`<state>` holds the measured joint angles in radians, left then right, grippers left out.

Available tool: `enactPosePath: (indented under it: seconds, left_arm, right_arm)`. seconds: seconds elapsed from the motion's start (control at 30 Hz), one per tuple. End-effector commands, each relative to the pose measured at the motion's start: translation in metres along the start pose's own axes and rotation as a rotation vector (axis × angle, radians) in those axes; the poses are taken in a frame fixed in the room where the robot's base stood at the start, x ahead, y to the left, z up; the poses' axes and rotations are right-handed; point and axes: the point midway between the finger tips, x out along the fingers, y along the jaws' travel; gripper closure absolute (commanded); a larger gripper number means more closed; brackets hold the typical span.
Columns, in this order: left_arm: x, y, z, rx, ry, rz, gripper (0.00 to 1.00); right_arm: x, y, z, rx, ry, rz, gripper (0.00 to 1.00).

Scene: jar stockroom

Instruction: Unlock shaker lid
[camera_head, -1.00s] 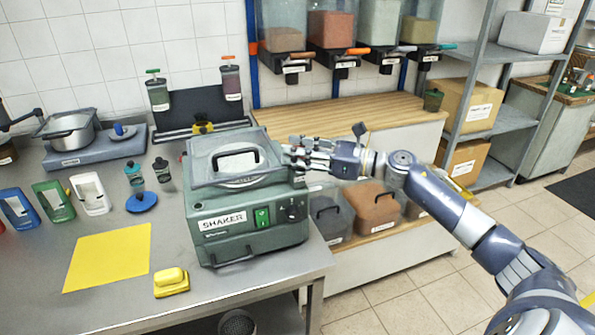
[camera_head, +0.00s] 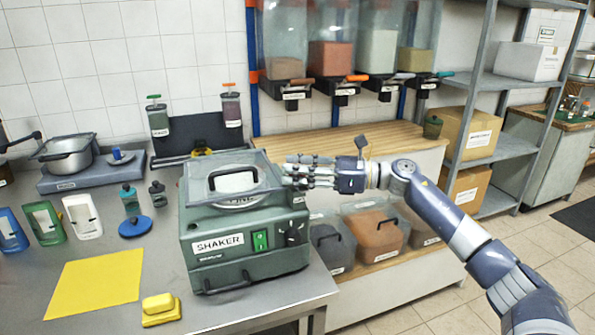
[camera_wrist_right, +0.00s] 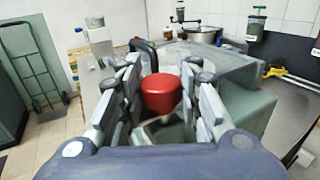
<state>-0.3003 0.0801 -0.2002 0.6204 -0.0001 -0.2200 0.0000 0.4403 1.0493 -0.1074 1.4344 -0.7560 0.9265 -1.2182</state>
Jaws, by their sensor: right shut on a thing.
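The green shaker (camera_head: 220,272) stands on the metal table in the head view, with a "SHAKER" label, a green switch and a dark dial on its front. Its lid (camera_head: 262,184), with a black arched handle, is down on top. My right gripper (camera_head: 290,172) reaches in from the right to the shaker's upper right edge. In the right wrist view, its fingers are shut on a red knob (camera_wrist_right: 161,92) beside the lid. The knob is hidden by the fingers in the head view. My left gripper is not in view.
A yellow mat (camera_head: 92,287) and a yellow sponge (camera_head: 159,310) lie left of the shaker. Dispensers hang behind on the wall. Tubs (camera_head: 370,238) stand on a lower shelf, under my right arm.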

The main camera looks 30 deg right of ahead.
Motion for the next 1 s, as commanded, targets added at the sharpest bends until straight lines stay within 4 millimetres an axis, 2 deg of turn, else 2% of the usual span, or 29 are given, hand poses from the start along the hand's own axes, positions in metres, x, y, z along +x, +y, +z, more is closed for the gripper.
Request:
enactPosePath:
  seconds: [0.03, 0.1, 0.43, 0.57, 0.67, 1.0]
  left_arm:
    - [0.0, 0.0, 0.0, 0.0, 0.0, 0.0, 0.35]
    - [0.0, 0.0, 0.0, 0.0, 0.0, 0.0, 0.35]
    - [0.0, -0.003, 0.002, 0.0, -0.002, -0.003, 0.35]
    - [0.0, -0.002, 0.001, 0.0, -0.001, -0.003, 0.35]
    - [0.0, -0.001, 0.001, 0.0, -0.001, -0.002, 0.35]
    - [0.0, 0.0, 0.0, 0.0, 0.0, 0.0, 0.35]
  right_arm:
    - [0.0, 0.0, 0.001, 0.0, -0.002, -0.001, 0.62]
    - [0.0, 0.0, 0.001, 0.0, -0.002, -0.001, 0.47]
    - [-0.001, 0.0, 0.0, 0.0, -0.001, -0.001, 0.47]
    - [-0.008, -0.001, -0.001, 0.001, 0.001, -0.003, 0.47]
    - [-0.021, -0.001, -0.002, 0.001, 0.003, -0.003, 0.47]
    - [-0.082, -0.001, -0.002, 0.003, 0.003, -0.003, 0.47]
